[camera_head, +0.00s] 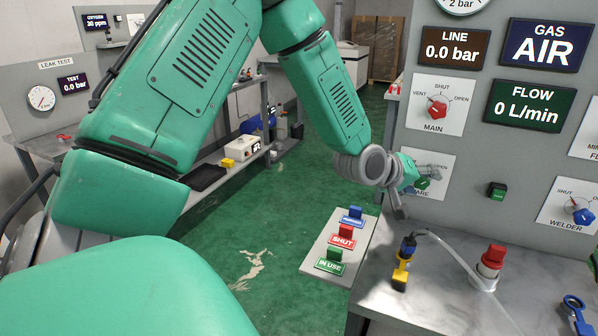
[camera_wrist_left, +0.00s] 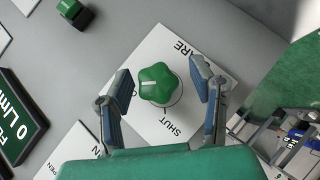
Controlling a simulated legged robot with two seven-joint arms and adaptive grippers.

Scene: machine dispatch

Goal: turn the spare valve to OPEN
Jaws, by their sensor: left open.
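The spare valve is a green lobed knob (camera_wrist_left: 158,88) on a white plate (camera_wrist_left: 185,120) lettered SHUT and, partly hidden, SPARE. In the wrist view its white mark points left, toward lettering mostly hidden by the left-hand finger. My left gripper (camera_wrist_left: 161,77) is open, with one finger on each side of the knob; I see gaps between the fingers and the knob. In the head view my left gripper (camera_head: 411,189) is at the panel, covering most of the spare plate (camera_head: 434,162). My right gripper is not in view.
The red MAIN valve (camera_head: 436,107) is above, and the blue WELDER valve (camera_head: 582,213) is at right. A green button (camera_head: 497,190) sits between.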

